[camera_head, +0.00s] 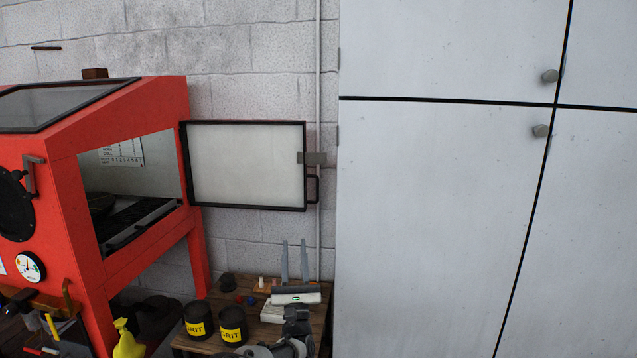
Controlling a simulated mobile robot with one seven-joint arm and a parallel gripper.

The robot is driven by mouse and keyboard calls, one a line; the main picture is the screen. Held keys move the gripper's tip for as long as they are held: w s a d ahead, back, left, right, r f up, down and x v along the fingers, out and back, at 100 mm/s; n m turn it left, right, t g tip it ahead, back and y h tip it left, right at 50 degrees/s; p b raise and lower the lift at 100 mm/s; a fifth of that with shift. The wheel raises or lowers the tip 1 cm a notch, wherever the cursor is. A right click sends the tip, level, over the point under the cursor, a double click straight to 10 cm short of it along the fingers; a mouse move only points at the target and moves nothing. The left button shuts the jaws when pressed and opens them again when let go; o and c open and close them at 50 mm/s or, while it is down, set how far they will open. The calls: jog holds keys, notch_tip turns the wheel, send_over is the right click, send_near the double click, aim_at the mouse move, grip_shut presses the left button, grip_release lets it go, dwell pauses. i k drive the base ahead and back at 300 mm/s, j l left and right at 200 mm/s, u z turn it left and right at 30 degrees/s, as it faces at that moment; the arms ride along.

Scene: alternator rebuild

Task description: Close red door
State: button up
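The red blasting cabinet (130,100) stands at the left. Its side door (245,165) is swung wide open on its left edge, and the side opening shows the dark inside. The door has a black frame and a pale panel, with a grey latch plate (312,158) and a black pull handle (313,190) on its right edge. My gripper (294,258) is at the bottom centre, below the door's right edge and apart from it in the picture. Its two grey fingers point up, spread apart with nothing between them.
A low wooden table (195,342) with black grit cans (232,325) and small parts is below the door. A yellow spray bottle (128,340) is at the lower left. Tall grey lockers (430,220) fill the right side. A block wall (250,60) and vertical pipe are behind.

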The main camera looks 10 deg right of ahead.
aim_at(233, 165)
jog(key=i+l, duration=0.25)
jog(key=i, duration=0.15)
jog(key=i+l, duration=0.25)
jog(key=i, duration=0.15)
jog(key=i+l, duration=0.25)
jog(key=i, duration=0.15)
